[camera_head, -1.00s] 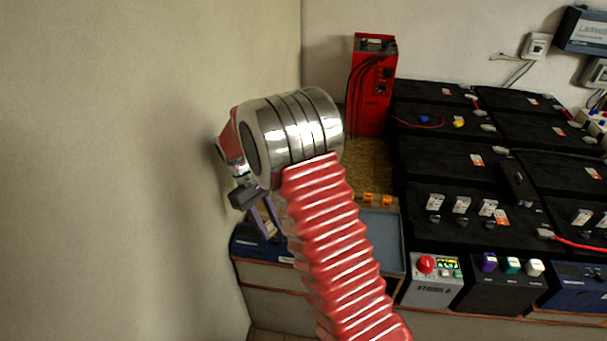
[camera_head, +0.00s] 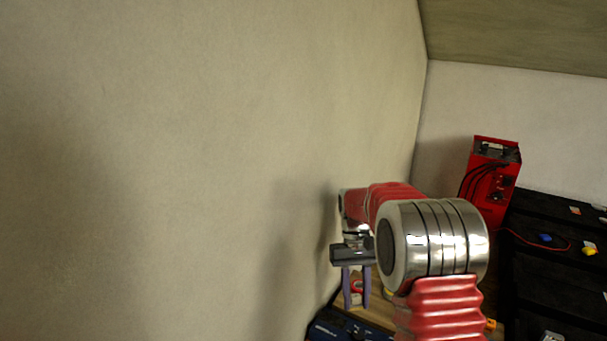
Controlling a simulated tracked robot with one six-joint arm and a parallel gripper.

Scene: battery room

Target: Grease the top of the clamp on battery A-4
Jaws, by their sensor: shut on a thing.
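My gripper (camera_head: 356,298) hangs from my arm at lower centre, beside the left wall, with its purple fingers pointing down. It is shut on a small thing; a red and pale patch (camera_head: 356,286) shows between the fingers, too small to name. Black batteries (camera_head: 540,232) stand at the lower right, partly cut off by the picture edge and partly behind my arm. My gripper is well to the left of them. I cannot tell which battery is A-4, and its clamp and any grease on it cannot be made out.
A red upright unit with black cables (camera_head: 490,180) stands in the back corner. A dark blue case (camera_head: 345,328) lies below my gripper. The left wall (camera_head: 200,150) is close to my arm.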

